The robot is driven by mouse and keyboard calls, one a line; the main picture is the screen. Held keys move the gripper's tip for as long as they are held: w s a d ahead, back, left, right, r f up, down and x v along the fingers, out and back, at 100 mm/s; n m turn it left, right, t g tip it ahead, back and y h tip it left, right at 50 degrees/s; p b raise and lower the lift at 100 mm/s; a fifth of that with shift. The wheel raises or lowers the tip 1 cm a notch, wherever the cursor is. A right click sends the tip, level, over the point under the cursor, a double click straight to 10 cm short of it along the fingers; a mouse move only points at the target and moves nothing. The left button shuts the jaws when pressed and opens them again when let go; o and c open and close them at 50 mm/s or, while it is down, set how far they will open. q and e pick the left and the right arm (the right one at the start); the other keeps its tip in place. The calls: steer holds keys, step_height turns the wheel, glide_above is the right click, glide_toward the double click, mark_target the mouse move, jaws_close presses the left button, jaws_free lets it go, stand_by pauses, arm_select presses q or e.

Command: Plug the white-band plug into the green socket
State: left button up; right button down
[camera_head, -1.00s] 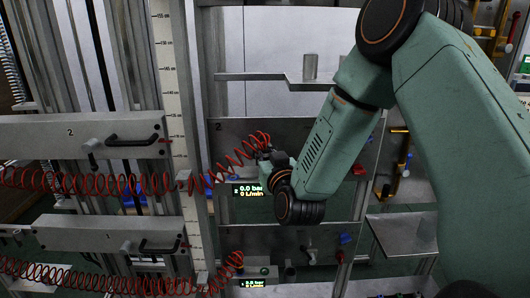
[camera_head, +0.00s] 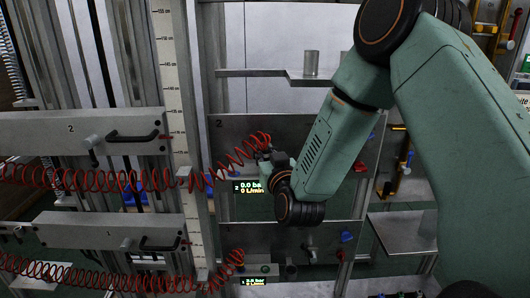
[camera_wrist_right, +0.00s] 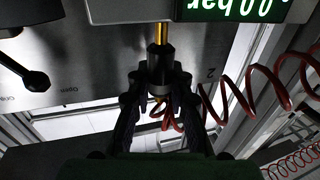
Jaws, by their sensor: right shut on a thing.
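My right gripper (camera_head: 268,156) is at the front of the upper panel marked 2, beside its lit display. In the wrist view my right gripper (camera_wrist_right: 160,98) is shut on a dark plug (camera_wrist_right: 159,66) with a brass tip (camera_wrist_right: 161,33). The tip points toward the panel fittings, and its far end meets a light-coloured part at the top of the picture. Whether it is seated there I cannot tell. A red coiled hose trails behind the plug. Its white band and the green socket cannot be made out for certain. My left gripper is not in view.
The red coiled hose (camera_head: 226,170) hangs near the gripper. The lit display (camera_head: 251,187) is just below it. A lower panel (camera_head: 300,240) has a second display (camera_head: 254,281). A shelf (camera_head: 285,74) with a metal cylinder (camera_head: 311,63) is above.

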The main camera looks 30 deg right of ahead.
steer(key=shift+f+b, duration=0.75)
steer(key=shift+f, duration=0.35)
steer(key=c, duration=1.2)
jaws_free()
steer(key=shift+o, duration=0.3)
steer(key=shift+r, duration=0.1)
steer(key=v, duration=1.2)
